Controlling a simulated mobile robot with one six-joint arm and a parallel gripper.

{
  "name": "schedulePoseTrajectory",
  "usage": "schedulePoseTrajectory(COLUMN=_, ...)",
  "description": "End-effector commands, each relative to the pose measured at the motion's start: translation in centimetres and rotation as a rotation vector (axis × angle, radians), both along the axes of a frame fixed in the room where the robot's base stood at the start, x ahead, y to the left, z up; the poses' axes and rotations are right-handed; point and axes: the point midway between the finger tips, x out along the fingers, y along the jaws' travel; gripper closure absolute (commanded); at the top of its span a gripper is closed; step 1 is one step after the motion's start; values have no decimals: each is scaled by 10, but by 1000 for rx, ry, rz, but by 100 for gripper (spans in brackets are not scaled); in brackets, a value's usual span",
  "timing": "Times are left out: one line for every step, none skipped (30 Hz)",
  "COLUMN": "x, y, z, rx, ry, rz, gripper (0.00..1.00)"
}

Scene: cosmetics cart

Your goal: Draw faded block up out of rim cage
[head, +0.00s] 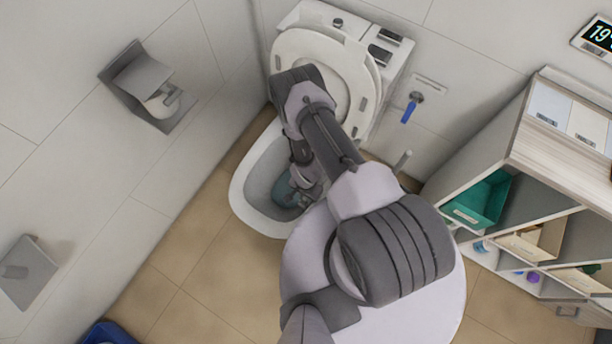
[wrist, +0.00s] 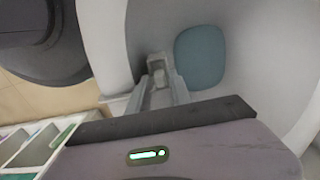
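In the head view my arm reaches down over the open toilet bowl (head: 243,190), and my gripper (head: 306,190) is at the bowl's inner right side, partly hidden by my arm. In the wrist view the two pale fingers of my gripper (wrist: 158,84) point into the bowl. A small pale grey piece (wrist: 155,63), apparently the rim cage with the faded block, sits at the fingertips and partly between them. Cage and block are hard to tell apart here. I cannot tell whether the fingers touch it. Teal water (wrist: 200,56) lies beyond, to the right.
The raised toilet seat (head: 290,50) and the cistern stand behind the bowl. A blue-handled sprayer (head: 411,107) hangs on the wall. A shelf cart (head: 515,170) with bins stands at right. A paper holder (head: 150,88) is on the left wall.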

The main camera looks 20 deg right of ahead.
Motion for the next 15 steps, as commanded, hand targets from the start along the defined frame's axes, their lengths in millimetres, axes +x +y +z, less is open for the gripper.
schedulePoseTrajectory(x=0, y=0, z=0, rx=0, ry=0, rz=0, gripper=75)
schedulePoseTrajectory(x=0, y=0, z=0, rx=0, ry=0, rz=0, gripper=75)
schedulePoseTrajectory(x=0, y=0, z=0, rx=0, ry=0, rz=0, gripper=80)
schedulePoseTrajectory(x=0, y=0, z=1, rx=0, ry=0, rz=0, gripper=86)
schedulePoseTrajectory(x=0, y=0, z=1, rx=0, ry=0, rz=0, gripper=92)
schedulePoseTrajectory(x=0, y=0, z=1, rx=0, ry=0, rz=0, gripper=100)
schedulePoseTrajectory(x=0, y=0, z=1, rx=0, ry=0, rz=0, gripper=100)
schedulePoseTrajectory(x=0, y=0, z=1, rx=0, ry=0, rz=0, gripper=100)
schedulePoseTrajectory(x=0, y=0, z=1, rx=0, ry=0, rz=0, gripper=100)
schedulePoseTrajectory(x=0, y=0, z=1, rx=0, ry=0, rz=0, gripper=100)
schedulePoseTrajectory(x=0, y=0, z=1, rx=0, ry=0, rz=0, gripper=100)
schedulePoseTrajectory(x=0, y=0, z=1, rx=0, ry=0, rz=0, gripper=100)
schedulePoseTrajectory(x=0, y=0, z=1, rx=0, ry=0, rz=0, gripper=100)
schedulePoseTrajectory(x=0, y=0, z=2, rx=0, ry=0, rz=0, gripper=100)
schedulePoseTrajectory(x=0, y=0, z=4, rx=0, ry=0, rz=0, gripper=100)
